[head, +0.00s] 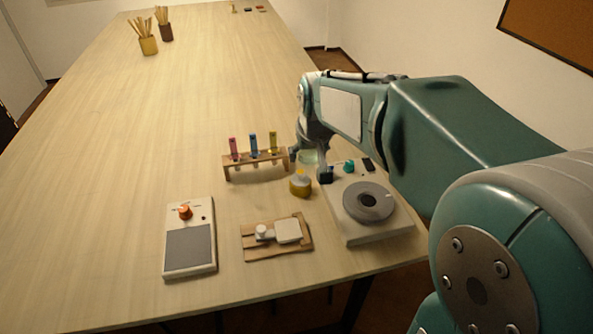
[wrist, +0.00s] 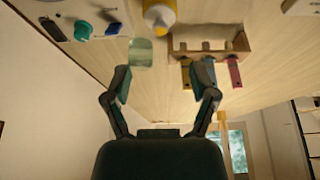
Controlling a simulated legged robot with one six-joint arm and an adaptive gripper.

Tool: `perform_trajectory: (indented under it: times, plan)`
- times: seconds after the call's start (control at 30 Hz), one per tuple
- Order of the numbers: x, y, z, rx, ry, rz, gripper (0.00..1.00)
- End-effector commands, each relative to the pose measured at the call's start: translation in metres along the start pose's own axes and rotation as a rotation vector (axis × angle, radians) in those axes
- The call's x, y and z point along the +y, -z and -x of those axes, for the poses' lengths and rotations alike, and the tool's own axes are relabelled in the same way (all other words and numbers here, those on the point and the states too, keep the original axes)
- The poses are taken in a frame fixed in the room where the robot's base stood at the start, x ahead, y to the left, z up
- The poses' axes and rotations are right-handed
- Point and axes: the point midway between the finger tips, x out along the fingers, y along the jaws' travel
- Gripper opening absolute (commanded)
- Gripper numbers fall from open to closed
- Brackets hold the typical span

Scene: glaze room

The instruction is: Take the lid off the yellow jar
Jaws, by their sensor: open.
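The yellow jar (head: 300,187) stands upright on the table, left of the device with the grey disc. Its pale lid (head: 300,176) with a small yellow knob is on top. In the wrist view the jar (wrist: 160,6) and its lid (wrist: 159,18) are at the top edge, partly cut off. My gripper (head: 311,167) is just behind and above the jar in the head view. In the wrist view my gripper (wrist: 162,80) has its two fingers wide apart with nothing between them. It does not touch the lid there.
A pale green glass (wrist: 140,53) is near the left finger. A wooden rack (head: 256,160) with pink, blue and yellow tubes stands left of the jar. The grey-disc device (head: 345,222), a wooden board (head: 254,245) and an orange-knob device (head: 203,205) are nearby.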

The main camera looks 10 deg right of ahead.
Motion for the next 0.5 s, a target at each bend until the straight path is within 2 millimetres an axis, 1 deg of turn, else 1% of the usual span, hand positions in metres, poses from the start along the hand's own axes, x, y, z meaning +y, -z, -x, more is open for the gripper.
perform_trajectory:
  times: [0.03,0.13,0.27,0.4,0.5]
  plan:
    - [0.0,0.007,-0.009,-0.007,0.0,0.0,0.74]
    - [0.0,0.013,-0.016,-0.009,0.0,0.0,0.74]
    - [0.0,0.014,-0.03,-0.011,0.0,0.0,0.74]
    - [0.0,0.014,-0.053,-0.012,0.0,0.0,0.74]
    - [0.0,0.013,-0.066,-0.01,0.0,0.0,0.74]
